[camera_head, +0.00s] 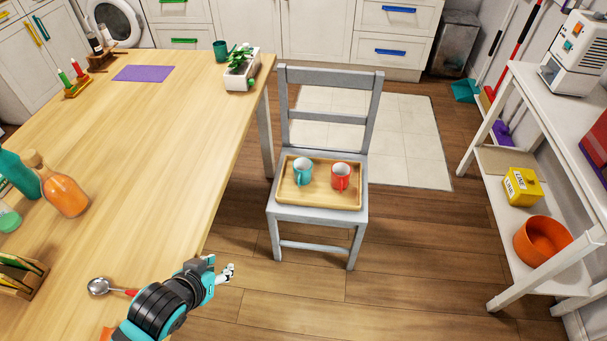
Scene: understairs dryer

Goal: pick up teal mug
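The teal mug (302,174) stands upright on a wooden tray (318,202) on the seat of a grey chair (284,212). A red mug (341,177) stands close to its right on the same tray. My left gripper (231,272) is over the table's right edge, nearer to me than the chair and well apart from the teal mug. Its fingers are small and seen at an angle, so I cannot tell whether they are open or shut. My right gripper is out of view.
The wooden table (150,150) fills the left side. It bears a ladle (98,286), an orange bottle (65,195), a potted plant (240,72) and a dark teal cup (220,50). A white shelf (530,120) stands at right. The floor (300,295) before the chair is clear.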

